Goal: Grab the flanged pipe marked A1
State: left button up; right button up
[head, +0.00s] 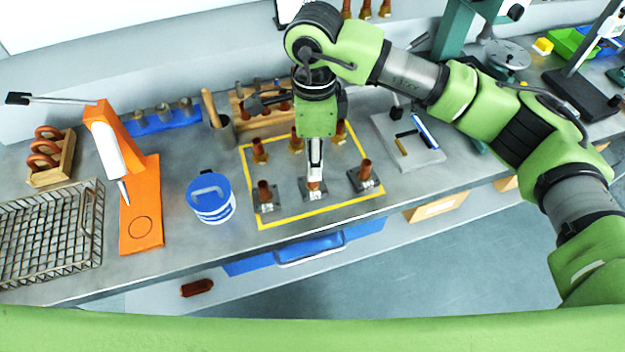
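Several copper-coloured pipes stand upright inside a yellow rectangle marked on the bench. The front row has square grey flanges: a left pipe (265,194), a middle pipe (314,187) and a right pipe (365,176). The back row holds a left pipe (259,150), a middle pipe (296,142) and a right pipe (340,131) with brass-coloured bases. No A1 mark is readable. My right gripper (316,174) points down at the top of the front middle pipe. Its fingers look close together and hide part of that pipe; whether they grip it is unclear. My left gripper is not in view.
A blue-and-white bucket (210,198) and an orange stand (140,205) are left of the rectangle. A wire basket (50,236) is at the far left. A grey plate (425,150) with small tools lies to the right. A wooden rack (250,125) stands behind.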

jog(key=shift+s+a+f+p, duration=0.1)
jog(key=shift+s+f+p, duration=0.1)
jog(key=shift+f+p, duration=0.3)
jog(key=shift+s+f+p, duration=0.15)
jog(key=shift+f+p, duration=0.25)
jog(key=shift+f, duration=0.1)
notch_tip(320, 180, down, 2)
jog(key=shift+f, duration=0.4)
jog(key=c, duration=1)
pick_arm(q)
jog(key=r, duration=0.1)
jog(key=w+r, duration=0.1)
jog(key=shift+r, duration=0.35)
pick_arm(e)
jog(key=shift+w, duration=0.1)
grip_shut()
jog(key=shift+r, duration=0.1)
